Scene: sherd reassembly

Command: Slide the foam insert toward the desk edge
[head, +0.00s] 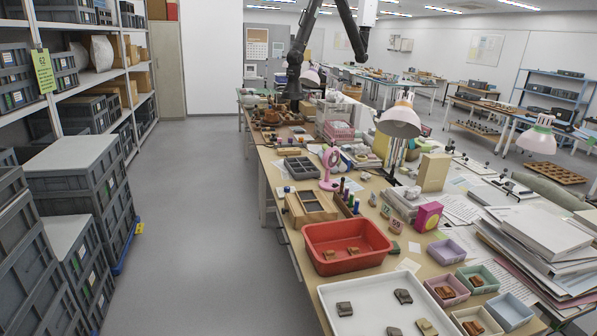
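A dark grey block with several square pockets (303,168) lies on the desk, close to its left edge; it looks like the foam insert, but I cannot be sure. It lies just left of a pink fan. A black arm reaches down from the top of the view, and its end (292,98), which seems to be my gripper, is over the far part of the desk, apart from the pocketed block. Its fingers are too small and dark to make out. The long desk (288,226) has its left edge along the aisle.
A wooden frame box (312,206), a red basin (346,248) with sherds and a white tray (376,305) stand nearer. The pink fan (330,168) and a lamp (399,122) stand upright. Grey crates (82,185) line the left; the aisle floor (205,210) is clear.

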